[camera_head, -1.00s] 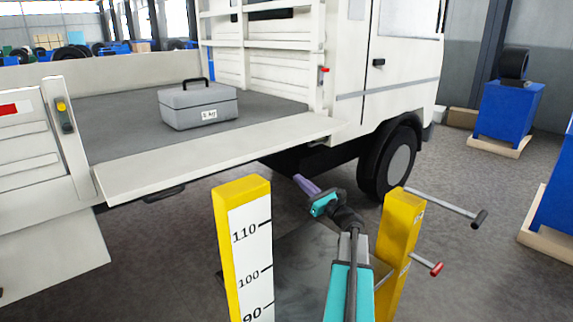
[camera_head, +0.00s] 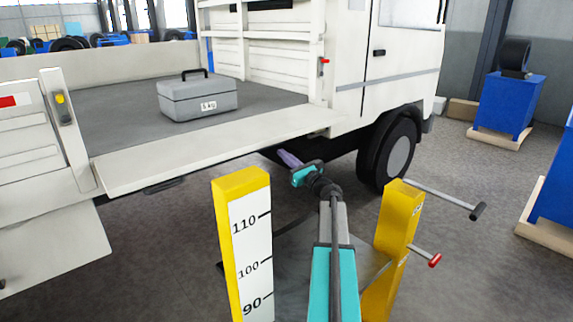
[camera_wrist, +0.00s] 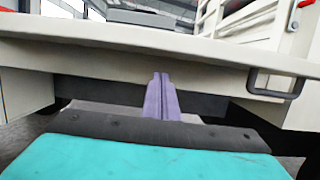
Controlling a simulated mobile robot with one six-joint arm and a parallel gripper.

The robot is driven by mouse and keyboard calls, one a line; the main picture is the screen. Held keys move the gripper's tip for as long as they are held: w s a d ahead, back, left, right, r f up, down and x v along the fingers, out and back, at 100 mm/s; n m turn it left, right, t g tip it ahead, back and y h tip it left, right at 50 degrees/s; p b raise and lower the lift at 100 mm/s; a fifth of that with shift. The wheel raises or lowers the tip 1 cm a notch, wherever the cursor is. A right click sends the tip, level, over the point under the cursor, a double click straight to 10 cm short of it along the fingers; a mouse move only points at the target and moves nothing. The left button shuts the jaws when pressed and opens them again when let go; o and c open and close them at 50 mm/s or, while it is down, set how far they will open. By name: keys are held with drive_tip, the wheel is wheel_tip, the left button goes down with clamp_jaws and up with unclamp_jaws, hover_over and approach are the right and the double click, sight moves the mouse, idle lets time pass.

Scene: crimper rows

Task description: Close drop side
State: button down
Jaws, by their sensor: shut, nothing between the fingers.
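The drop side (camera_head: 205,152) of the white truck is folded down, its panel lying roughly flat and sticking outward from the bed edge. In the wrist view the drop side (camera_wrist: 170,50) spans the upper picture as a pale slab, with a dark handle (camera_wrist: 272,88) under its right part. My gripper (camera_head: 287,157) is below the right part of the panel, its purple fingers together and empty. In the wrist view the gripper (camera_wrist: 161,78) points at the panel's underside region; whether it touches is unclear. A yellow latch (camera_head: 61,98) shows on the left post and a red latch (camera_head: 324,62) on the right post.
A grey box with a handle (camera_head: 198,98) stands on the truck bed, inward of the drop side. A yellow post with a height scale (camera_head: 243,235) and another yellow post (camera_head: 395,240) flank my arm. The truck's wheel (camera_head: 392,152) is to the right.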

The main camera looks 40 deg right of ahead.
drive_tip(key=shift+s+r, duration=0.1)
drive_tip(key=shift+r, duration=1.35)
